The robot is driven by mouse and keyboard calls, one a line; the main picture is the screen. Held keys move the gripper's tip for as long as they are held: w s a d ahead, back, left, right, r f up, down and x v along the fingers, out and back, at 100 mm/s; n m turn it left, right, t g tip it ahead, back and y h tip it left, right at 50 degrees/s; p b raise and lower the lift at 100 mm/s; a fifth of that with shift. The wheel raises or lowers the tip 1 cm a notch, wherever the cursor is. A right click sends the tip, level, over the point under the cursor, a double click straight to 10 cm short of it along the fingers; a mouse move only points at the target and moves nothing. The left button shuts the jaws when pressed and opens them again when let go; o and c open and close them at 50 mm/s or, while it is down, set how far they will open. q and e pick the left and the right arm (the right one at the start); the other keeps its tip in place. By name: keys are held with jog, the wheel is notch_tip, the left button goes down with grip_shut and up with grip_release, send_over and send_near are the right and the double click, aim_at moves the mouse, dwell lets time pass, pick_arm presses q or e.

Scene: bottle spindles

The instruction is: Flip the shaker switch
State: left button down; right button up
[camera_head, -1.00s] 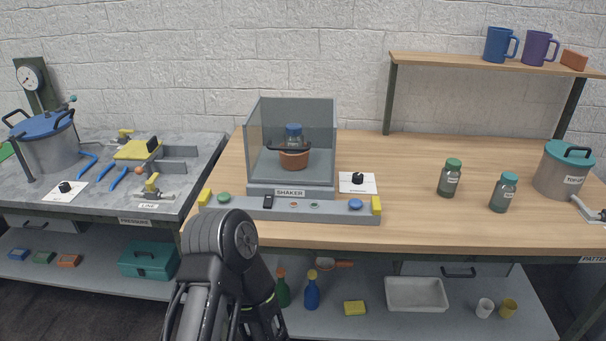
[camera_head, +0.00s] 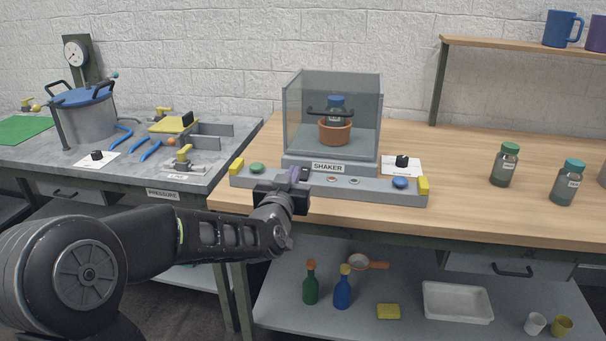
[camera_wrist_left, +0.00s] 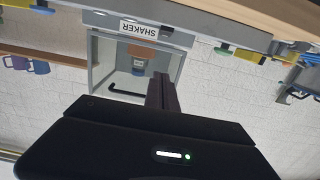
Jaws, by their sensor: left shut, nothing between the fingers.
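The shaker is a clear-walled box (camera_head: 364,118) with a SHAKER label (camera_head: 328,167) and a grey front panel (camera_head: 370,190). Its small black switch (camera_head: 305,173) is on the panel just left of the label, partly hidden by my gripper in the head view. My left gripper (camera_head: 297,175) is shut and empty, its fingertips at the panel beside the switch. I cannot tell whether they touch it. In the left wrist view, upside down, the shut fingers (camera_wrist_left: 162,88) point toward the panel, and the label (camera_wrist_left: 146,28) shows above them. My right gripper is out of view.
A green button (camera_head: 257,168) and a blue button (camera_head: 400,183) sit on the panel between yellow end blocks. A bottle in an orange cup (camera_head: 335,131) stands inside the box. A black knob (camera_head: 402,161) is to the right. Two bottles stand farther right on open table.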

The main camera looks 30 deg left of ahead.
pick_arm(q)
send_over(303, 177)
jog(key=shift+s+d+f, duration=0.1)
jog(key=shift+s+f, duration=0.3)
jog(key=shift+w+f, duration=0.2)
jog(key=shift+f, duration=0.4)
jog(key=shift+w+f, duration=0.2)
jog(key=shift+f, duration=0.4)
jog(key=shift+w+a+f, duration=0.1)
jog(key=shift+a+f, duration=0.1)
jog(key=shift+f, duration=0.55)
